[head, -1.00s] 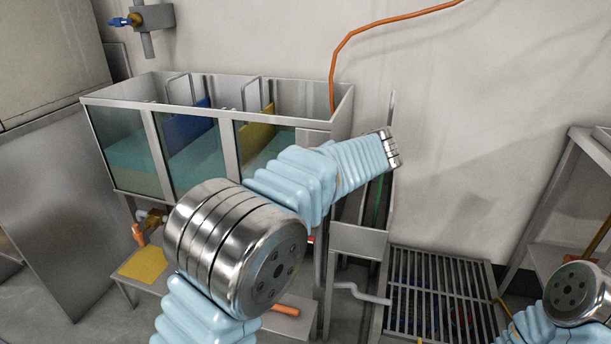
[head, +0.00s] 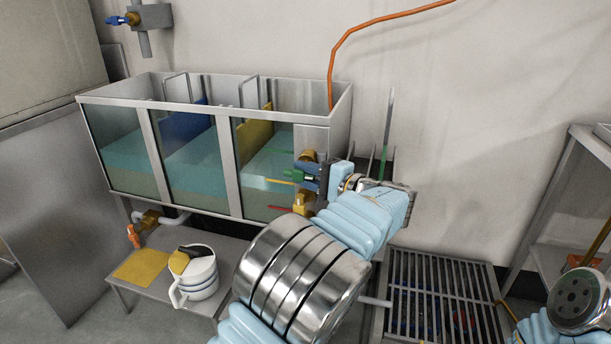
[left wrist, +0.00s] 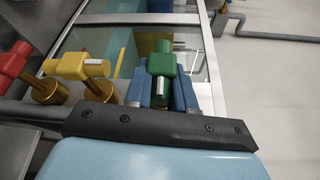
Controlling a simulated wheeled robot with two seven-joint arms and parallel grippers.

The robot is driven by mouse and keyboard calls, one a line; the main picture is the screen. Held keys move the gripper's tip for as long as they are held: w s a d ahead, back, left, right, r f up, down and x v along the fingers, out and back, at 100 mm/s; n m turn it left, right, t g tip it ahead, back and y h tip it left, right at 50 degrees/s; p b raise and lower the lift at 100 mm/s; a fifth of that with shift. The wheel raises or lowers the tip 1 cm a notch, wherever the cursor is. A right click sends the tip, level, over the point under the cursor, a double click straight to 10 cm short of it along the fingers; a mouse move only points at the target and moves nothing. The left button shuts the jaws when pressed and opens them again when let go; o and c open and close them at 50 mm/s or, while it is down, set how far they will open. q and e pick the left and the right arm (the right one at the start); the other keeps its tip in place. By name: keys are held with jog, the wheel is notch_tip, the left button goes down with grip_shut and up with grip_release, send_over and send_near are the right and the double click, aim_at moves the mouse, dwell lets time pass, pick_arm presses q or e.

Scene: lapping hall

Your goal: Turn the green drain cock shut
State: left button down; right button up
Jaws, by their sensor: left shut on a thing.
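The green drain cock (head: 294,175) is on the right end of the front of the glass-walled tank (head: 233,165). It shows closely in the left wrist view (left wrist: 162,64), its green handle with a white mark between two blue fingers. My left gripper (head: 308,176) is shut on the green handle; the left wrist view shows its fingers (left wrist: 161,90) on either side. A yellow-handled cock (left wrist: 75,67) and a red-handled cock (left wrist: 14,62) sit beside it. My right gripper is not in view; only part of that arm shows at the lower right.
A low bench (head: 225,248) below the tank holds a white jug (head: 200,285) and a yellow cloth (head: 141,267). A floor grate (head: 440,290) lies to the right. A metal rack (head: 550,215) stands at the far right, and an orange hose (head: 345,45) runs up the wall.

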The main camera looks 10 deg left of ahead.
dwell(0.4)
pick_arm(q)
jog(key=c, duration=1)
grip_release()
jog(key=shift+c, duration=0.2)
jog(key=f+v, duration=0.1)
jog(key=v, duration=1.3)
jog(key=shift+r, duration=0.4)
